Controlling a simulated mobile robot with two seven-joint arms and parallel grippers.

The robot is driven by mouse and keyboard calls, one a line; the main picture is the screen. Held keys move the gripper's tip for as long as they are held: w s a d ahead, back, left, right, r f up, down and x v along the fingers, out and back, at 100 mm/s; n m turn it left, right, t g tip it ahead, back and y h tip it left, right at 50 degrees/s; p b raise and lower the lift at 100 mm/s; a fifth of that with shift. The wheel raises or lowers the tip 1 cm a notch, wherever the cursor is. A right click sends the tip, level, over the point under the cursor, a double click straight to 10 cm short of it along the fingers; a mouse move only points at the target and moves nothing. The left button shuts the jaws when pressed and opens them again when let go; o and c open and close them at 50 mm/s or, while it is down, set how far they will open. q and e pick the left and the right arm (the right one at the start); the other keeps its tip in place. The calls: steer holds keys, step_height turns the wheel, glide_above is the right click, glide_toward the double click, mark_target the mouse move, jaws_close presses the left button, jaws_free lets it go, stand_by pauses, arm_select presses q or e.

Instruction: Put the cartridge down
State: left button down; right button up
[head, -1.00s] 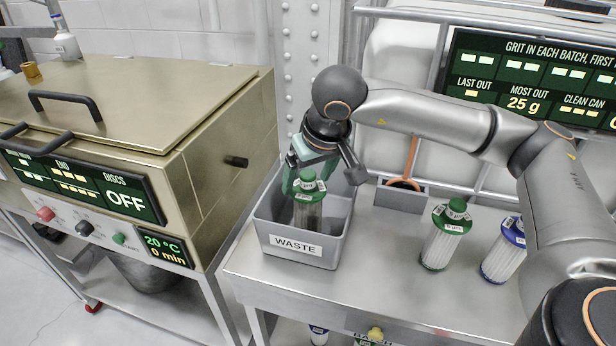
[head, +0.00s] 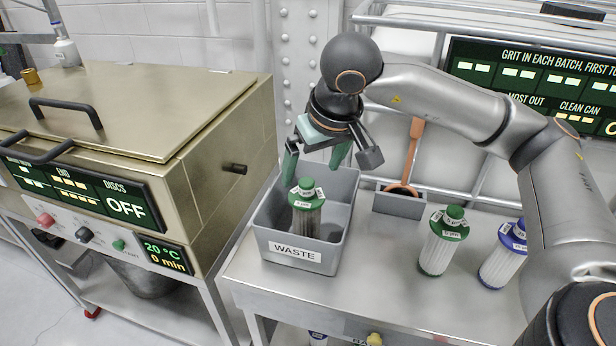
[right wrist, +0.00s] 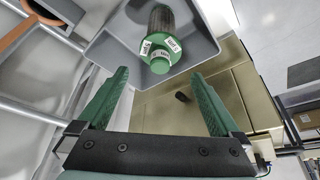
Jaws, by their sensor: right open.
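A dark cartridge with a green cap (head: 307,208) stands in the grey bin labelled WASTE (head: 297,254). In the right wrist view the cartridge (right wrist: 159,40) shows its green, labelled cap, with the bin (right wrist: 112,48) around it. My right gripper (head: 316,160) is open and empty above the bin, with its green fingers clear of the cap. In the right wrist view its two fingers (right wrist: 160,95) are spread wide apart. My left gripper is not in view.
A white cartridge with a green cap (head: 443,240) and one with a blue cap (head: 503,255) stand on the steel table (head: 370,270) at right. A small grey holder (head: 399,204) with an orange-handled tool stands behind. A brass-coloured machine (head: 130,110) is at left.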

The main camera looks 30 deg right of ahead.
steer(key=v, duration=0.6)
steer(key=shift+p, duration=0.3)
steer(key=shift+a, duration=0.1)
